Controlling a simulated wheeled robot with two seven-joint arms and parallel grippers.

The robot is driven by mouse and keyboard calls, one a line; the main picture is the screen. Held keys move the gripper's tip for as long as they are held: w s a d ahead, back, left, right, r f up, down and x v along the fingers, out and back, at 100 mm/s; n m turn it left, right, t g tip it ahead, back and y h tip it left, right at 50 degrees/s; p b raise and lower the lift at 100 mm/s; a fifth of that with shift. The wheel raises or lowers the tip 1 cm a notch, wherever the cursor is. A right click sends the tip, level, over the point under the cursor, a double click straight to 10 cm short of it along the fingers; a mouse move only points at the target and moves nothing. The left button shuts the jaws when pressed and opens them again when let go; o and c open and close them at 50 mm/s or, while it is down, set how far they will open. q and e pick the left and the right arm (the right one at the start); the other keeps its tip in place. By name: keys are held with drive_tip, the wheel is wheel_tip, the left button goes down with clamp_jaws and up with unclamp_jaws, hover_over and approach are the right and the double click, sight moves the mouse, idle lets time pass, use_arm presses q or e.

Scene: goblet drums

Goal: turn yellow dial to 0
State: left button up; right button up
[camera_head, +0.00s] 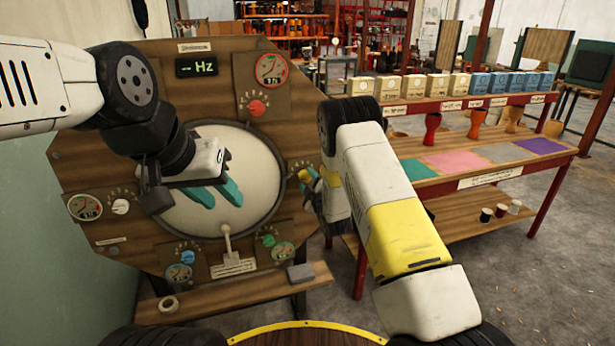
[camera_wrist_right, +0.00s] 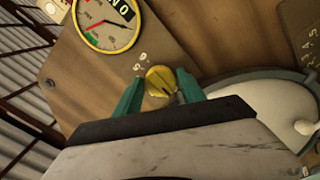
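The yellow dial (camera_wrist_right: 161,81) is a small round knob on the wooden panel (camera_wrist_right: 190,30). In the right wrist view it shows between the teal fingertips of my right gripper (camera_wrist_right: 160,88), with narrow gaps seeming to remain on both sides. Whether the fingers touch it is unclear. A dark pointer mark lies on the dial's face. In the head view the yellow dial (camera_head: 306,175) is partly hidden by my right gripper (camera_head: 314,180). My left gripper (camera_head: 216,195) is open and empty in front of the pale round drumhead (camera_head: 262,180).
A yellow-rimmed gauge (camera_wrist_right: 108,22) with a red needle sits beside the yellow dial. The panel also carries a red dial (camera_head: 257,107), a white dial (camera_head: 121,206) and a Hz display (camera_head: 197,67). A red-framed table (camera_head: 455,180) stands to the right.

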drive_tip(key=shift+o, duration=1.1)
drive_tip(key=v, duration=0.7)
drive_tip(key=shift+s, duration=0.35)
drive_tip(key=shift+d+r, duration=0.15)
